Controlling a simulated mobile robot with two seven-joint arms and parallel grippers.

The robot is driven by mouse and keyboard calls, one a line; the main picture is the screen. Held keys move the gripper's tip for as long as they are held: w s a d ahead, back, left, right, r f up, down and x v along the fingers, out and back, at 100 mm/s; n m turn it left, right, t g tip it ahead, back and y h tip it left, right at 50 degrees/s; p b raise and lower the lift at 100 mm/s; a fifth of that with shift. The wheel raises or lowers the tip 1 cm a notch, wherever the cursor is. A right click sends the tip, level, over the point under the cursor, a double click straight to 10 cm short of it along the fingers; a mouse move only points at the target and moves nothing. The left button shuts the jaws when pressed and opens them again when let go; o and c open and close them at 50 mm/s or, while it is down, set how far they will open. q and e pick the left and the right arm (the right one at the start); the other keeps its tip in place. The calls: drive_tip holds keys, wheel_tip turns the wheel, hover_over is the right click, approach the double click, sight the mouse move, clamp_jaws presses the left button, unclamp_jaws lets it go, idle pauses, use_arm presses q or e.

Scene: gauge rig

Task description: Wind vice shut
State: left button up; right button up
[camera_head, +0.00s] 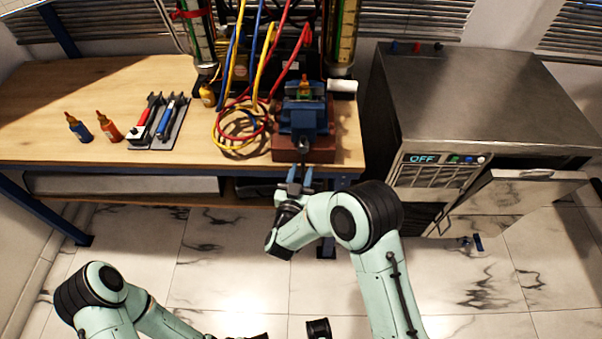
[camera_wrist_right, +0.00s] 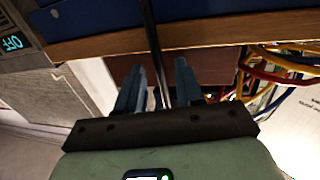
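The blue vice (camera_head: 303,122) stands on a reddish-brown block at the front right of the bench. A small item with an orange top (camera_head: 304,82) shows at its jaws; whether it is clamped I cannot tell. A thin dark rod (camera_wrist_right: 151,35) hangs from the vice's front. My right gripper (camera_head: 300,178) is just below the bench edge in front of the vice. In the right wrist view the gripper (camera_wrist_right: 157,85) is open, with the rod passing between its fingers; contact is not visible. My left arm shows at lower left, but its fingers are not visible.
Coiled red, blue and yellow hoses (camera_head: 240,125) lie left of the vice. Two small bottles (camera_head: 78,127) and a tool tray (camera_head: 158,125) are on the bench's left. A metal cabinet (camera_head: 480,85) reading OFF stands right, its front flap (camera_head: 525,192) open.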

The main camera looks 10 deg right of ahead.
clamp_jaws()
idle(1.3)
